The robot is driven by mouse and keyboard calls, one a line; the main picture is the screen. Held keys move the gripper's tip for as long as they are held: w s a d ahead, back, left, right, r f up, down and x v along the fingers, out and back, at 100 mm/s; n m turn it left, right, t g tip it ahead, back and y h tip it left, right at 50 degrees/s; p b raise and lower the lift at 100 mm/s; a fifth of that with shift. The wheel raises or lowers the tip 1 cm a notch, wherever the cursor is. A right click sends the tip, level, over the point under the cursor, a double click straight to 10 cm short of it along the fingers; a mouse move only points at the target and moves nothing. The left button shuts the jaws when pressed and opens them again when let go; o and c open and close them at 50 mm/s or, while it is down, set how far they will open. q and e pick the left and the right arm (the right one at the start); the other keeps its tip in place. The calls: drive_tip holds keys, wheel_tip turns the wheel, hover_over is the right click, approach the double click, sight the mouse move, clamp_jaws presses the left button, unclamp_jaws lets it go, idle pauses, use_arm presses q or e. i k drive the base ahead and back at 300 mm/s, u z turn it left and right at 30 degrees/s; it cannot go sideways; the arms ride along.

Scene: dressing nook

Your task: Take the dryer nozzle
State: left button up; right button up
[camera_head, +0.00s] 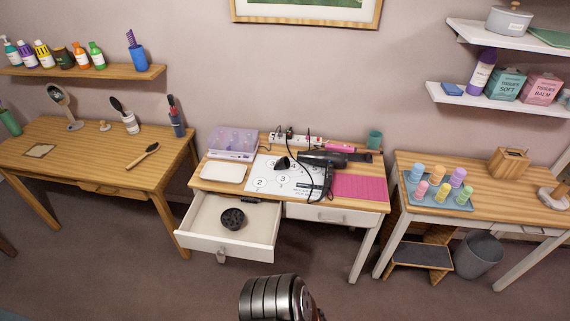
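A small black cone-shaped piece (283,163), which looks like the dryer nozzle, lies on the white numbered mat (262,172) on the middle table. It is just left of the black hair dryer (322,158), whose dark cord runs over the mat. Whether the cone touches the dryer is too small to tell. A round black piece with a knobbed top, like a diffuser (233,219), lies in the open left drawer (207,215) of that table. Neither gripper is in view; only a grey part of my own body shows at the bottom edge.
The open drawer juts out in front of the middle table (345,204). A pink mat (360,188), power strip (297,138), clear purple box (233,142) and white tray (223,172) share its top. Side tables stand left and right. The floor in front is clear.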

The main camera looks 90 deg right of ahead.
sight(283, 163)
drive_tip(key=z, duration=0.05)
drive_tip(key=k, duration=1.1)
drive_tip(key=z, duration=1.9)
